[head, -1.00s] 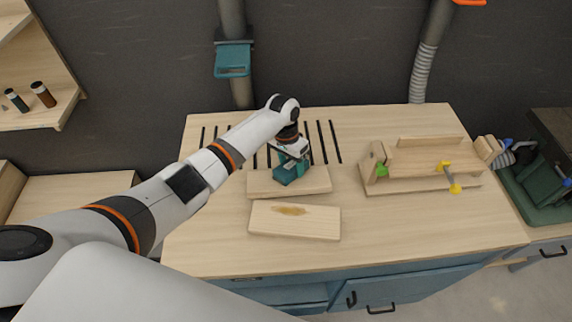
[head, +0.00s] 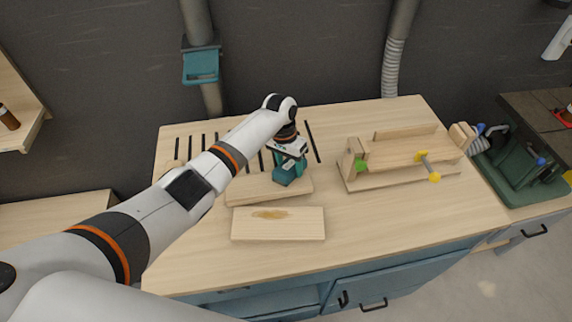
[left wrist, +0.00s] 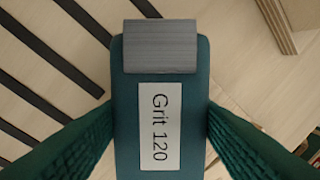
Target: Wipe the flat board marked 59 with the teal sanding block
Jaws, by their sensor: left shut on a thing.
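My left gripper (head: 290,160) is shut on the teal sanding block (head: 287,174). In the left wrist view the block (left wrist: 160,72) shows a white "Grit 120" label and a grey piece at one end, between my green fingers. Two flat pale wood boards lie on the bench. The block is at the right part of the rear board (head: 245,191); I cannot tell whether it touches it. The front board (head: 297,223) has a brown stain on top. No number 59 is readable on either board. My right gripper is not in view.
The pale workbench (head: 390,230) has dark slots behind the boards. A wooden fixture (head: 400,155) with green and yellow parts stands at the right. A teal bracket (head: 201,66) on a pipe rises behind the bench. The front and right-front bench surface is clear.

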